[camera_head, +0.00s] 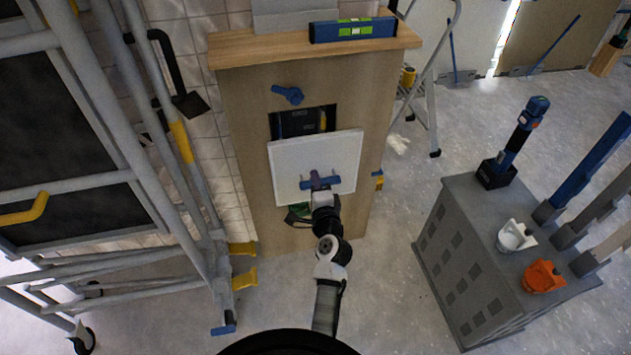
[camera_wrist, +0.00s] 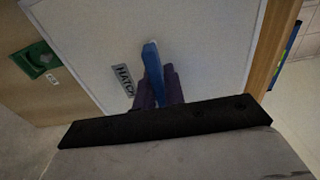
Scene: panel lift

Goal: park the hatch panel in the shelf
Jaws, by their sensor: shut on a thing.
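The hatch panel (camera_head: 290,160) is a white, roughly square board with a thin frame, tilted in front of the wooden cabinet in the head view. In the wrist view the panel (camera_wrist: 95,60) fills much of the picture and bears a "HATCH" label. My gripper (camera_head: 321,182) is shut on the panel's blue handle, which shows in the wrist view (camera_wrist: 152,62). The wooden shelf cabinet (camera_head: 240,110) has a dark rectangular opening (camera_head: 290,123) whose upper part shows above the panel. The panel hides its lower part. Whether the panel touches the cabinet I cannot tell.
A blue knob (camera_head: 288,94) sits above the opening, and a spirit level (camera_head: 353,30) lies on the cabinet top. A green fitting (camera_wrist: 36,60) is beside the panel. Scaffolding (camera_head: 150,130) stands left, a grey tool cart (camera_head: 470,255) right. Floor between cabinet and cart is clear.

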